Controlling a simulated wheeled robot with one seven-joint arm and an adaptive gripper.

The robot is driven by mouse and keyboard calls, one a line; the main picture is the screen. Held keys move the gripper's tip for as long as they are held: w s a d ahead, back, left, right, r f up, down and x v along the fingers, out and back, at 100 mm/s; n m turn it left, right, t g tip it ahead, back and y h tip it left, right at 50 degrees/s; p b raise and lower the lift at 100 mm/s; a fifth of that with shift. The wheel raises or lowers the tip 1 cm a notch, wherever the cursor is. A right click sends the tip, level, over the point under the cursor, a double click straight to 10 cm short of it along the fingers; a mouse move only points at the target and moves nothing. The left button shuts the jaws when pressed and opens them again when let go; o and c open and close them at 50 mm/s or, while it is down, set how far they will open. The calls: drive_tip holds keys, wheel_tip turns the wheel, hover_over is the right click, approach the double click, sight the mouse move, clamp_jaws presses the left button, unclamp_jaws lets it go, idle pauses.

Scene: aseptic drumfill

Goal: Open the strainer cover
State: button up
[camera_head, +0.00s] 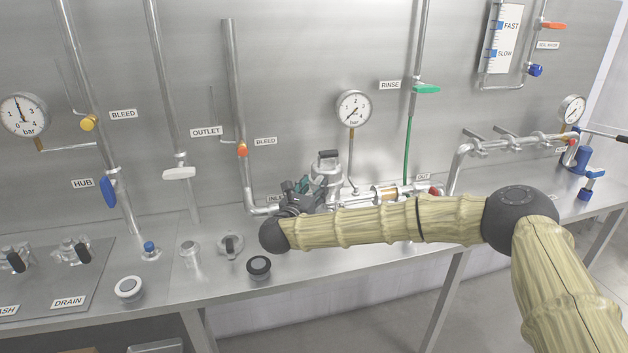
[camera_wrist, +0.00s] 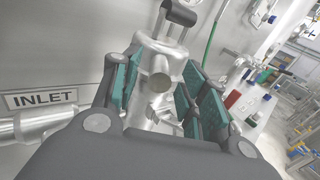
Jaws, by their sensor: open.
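The strainer (camera_head: 327,173) is a rounded steel housing on the pipe line along the back of the bench. Its cover is on top and carries a black-gripped handle (camera_head: 328,154). The strainer fills the middle of the wrist view (camera_wrist: 158,58), with the handle (camera_wrist: 181,12) standing above it. My gripper (camera_head: 303,186) is low at the front left of the strainer. In the wrist view its teal-padded fingers (camera_wrist: 160,92) are open, with part of the steel body showing between them. Nothing is held. Whether the pads touch the body cannot be told. The lower strainer is partly hidden by the gripper.
An INLET label (camera_wrist: 40,99) and pipe (camera_wrist: 38,122) lie left of the strainer. A pressure gauge (camera_head: 353,109) hangs above right, and a green RINSE hose (camera_head: 408,150) is farther right. Knobs, including a black one (camera_head: 259,266), stand on the front bench. Space above the handle looks clear.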

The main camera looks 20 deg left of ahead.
sight(325, 169)
drive_tip(key=shift+w+d, duration=0.15)
drive_tip(key=shift+w, duration=1.1)
